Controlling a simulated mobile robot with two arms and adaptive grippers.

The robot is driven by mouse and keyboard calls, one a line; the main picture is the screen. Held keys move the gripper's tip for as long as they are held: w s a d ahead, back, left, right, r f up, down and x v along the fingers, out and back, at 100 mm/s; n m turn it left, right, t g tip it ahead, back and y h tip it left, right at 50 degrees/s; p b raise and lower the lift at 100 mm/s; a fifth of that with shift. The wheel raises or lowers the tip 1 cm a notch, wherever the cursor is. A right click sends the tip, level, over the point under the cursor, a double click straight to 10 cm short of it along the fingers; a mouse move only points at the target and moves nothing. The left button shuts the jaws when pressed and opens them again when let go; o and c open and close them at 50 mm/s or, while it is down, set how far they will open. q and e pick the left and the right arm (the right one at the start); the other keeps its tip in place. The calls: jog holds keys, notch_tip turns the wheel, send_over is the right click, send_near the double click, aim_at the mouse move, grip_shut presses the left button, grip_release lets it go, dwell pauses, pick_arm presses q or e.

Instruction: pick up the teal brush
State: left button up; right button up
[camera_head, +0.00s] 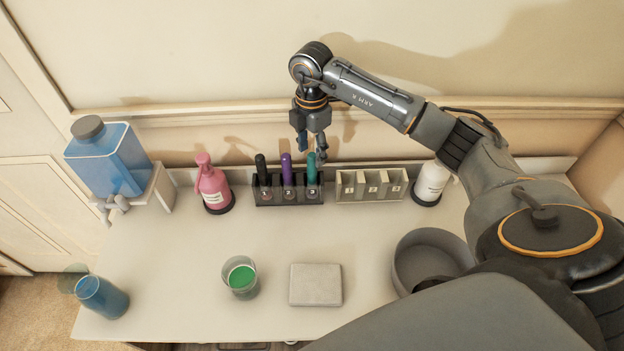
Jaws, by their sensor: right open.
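The teal brush (311,173) stands upright in the right slot, marked 3, of a dark holder (290,201) at the back of the table. A purple brush (287,172) and a black brush (262,172) stand in the slots to its left. My right gripper (313,158) points down, its fingers at the top of the teal brush. It is open. I cannot tell whether the fingers are around the brush top or just behind it. My left gripper is not in view.
A pink bottle (213,185) stands left of the holder. A pale empty rack (371,187) and a white bottle (431,182) stand right. A green-filled glass (240,277), grey block (315,285) and grey bowl (430,260) are nearer. The table's middle is clear.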

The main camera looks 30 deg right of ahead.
aim_at(311, 169)
notch_tip(311, 169, down, 4)
jog(key=shift+s+r+p, duration=0.1)
jog(key=shift+s+p, duration=0.05)
jog(key=shift+p, duration=0.4)
jog(key=shift+d+f, duration=0.1)
jog(key=shift+f, duration=0.3)
jog(key=shift+c, duration=0.2)
grip_shut()
